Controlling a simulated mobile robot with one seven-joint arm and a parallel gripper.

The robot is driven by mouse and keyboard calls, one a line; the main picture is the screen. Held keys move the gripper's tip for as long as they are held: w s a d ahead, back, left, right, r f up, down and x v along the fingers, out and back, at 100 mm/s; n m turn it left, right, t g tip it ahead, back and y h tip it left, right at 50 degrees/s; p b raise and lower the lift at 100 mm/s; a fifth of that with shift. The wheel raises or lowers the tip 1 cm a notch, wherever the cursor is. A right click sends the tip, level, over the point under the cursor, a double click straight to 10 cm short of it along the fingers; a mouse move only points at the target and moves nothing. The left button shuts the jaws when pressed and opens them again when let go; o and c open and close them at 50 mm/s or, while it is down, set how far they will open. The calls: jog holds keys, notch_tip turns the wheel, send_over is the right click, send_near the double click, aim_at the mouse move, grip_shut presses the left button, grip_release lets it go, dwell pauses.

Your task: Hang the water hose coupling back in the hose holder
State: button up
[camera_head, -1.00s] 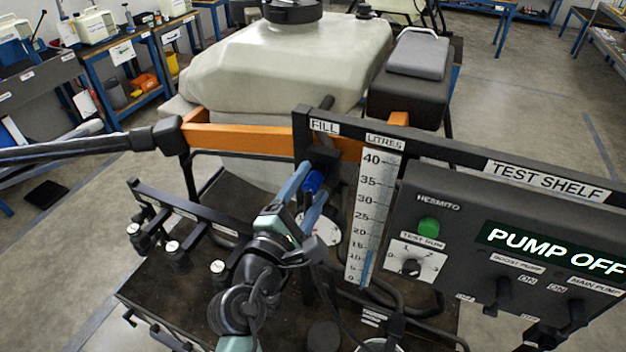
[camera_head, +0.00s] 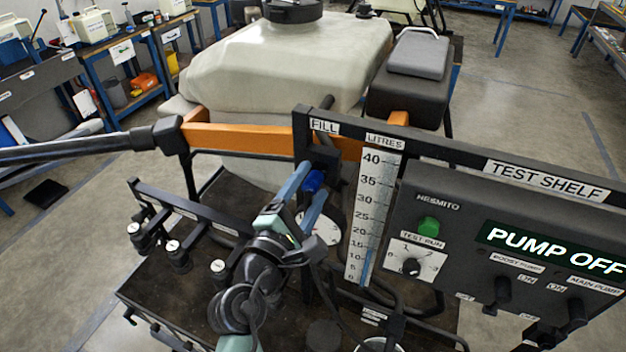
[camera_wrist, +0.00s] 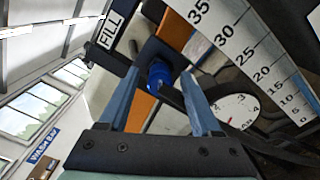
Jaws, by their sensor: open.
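The blue coupling (camera_head: 314,181) sits against a black block under the FILL label on the black frame. It also shows in the wrist view (camera_wrist: 159,76), with its far end hidden by the block. My gripper (camera_head: 316,179) is open, its two blue-grey fingers reaching toward the coupling. In the wrist view my gripper (camera_wrist: 162,82) has one finger on each side of the coupling, with gaps visible between. I cannot tell how far the fingertips reach along it. I cannot make out the hose holder for certain.
The level scale (camera_head: 372,215) stands just right of my gripper, with the control panel (camera_head: 510,240) reading PUMP OFF beyond it. A round gauge (camera_wrist: 237,111) sits close to the right finger. A rail with several fittings (camera_head: 190,222) is at left. The white tank (camera_head: 290,60) is behind.

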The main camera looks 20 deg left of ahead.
aim_at(308, 190)
jog(key=shift+c, duration=0.2)
grip_shut()
dwell(0.6)
dwell(0.9)
jog(key=shift+s+a, duration=0.1)
jog(key=shift+s, duration=2.9)
